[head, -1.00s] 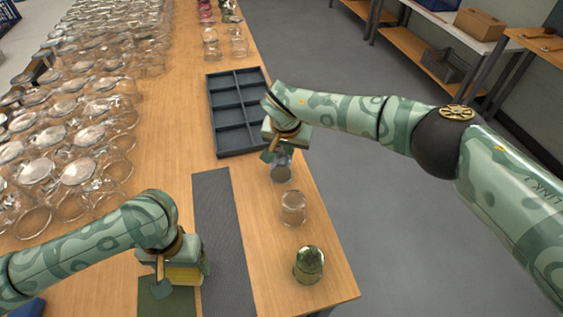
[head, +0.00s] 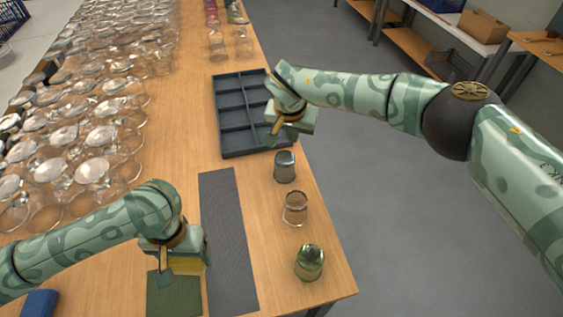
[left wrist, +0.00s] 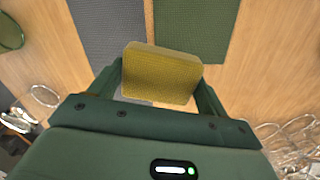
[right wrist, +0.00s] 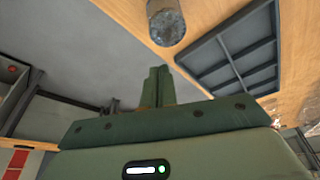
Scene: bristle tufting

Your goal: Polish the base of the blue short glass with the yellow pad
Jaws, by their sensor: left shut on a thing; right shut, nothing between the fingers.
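The blue short glass (head: 285,166) stands on the bench below the compartment tray and looks grey-blue in the head view. In the right wrist view the blue glass (right wrist: 166,24) shows a round, mottled end toward the camera. My right gripper (right wrist: 157,85) is shut and empty, apart from the glass; in the head view it is above and beyond it. The yellow pad (left wrist: 162,75) is held between the fingers of my left gripper (head: 180,262). That gripper is above the dark green mat (head: 173,296), left of the grey strip, away from the glass.
A clear glass (head: 295,208) and a green glass (head: 309,262) stand near the right edge. The grey strip mat (head: 227,235) is bare. The dark divided tray (head: 251,152) looks empty. Many clear glasses (head: 95,140) crowd the left. A blue block (head: 40,303) lies front left.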

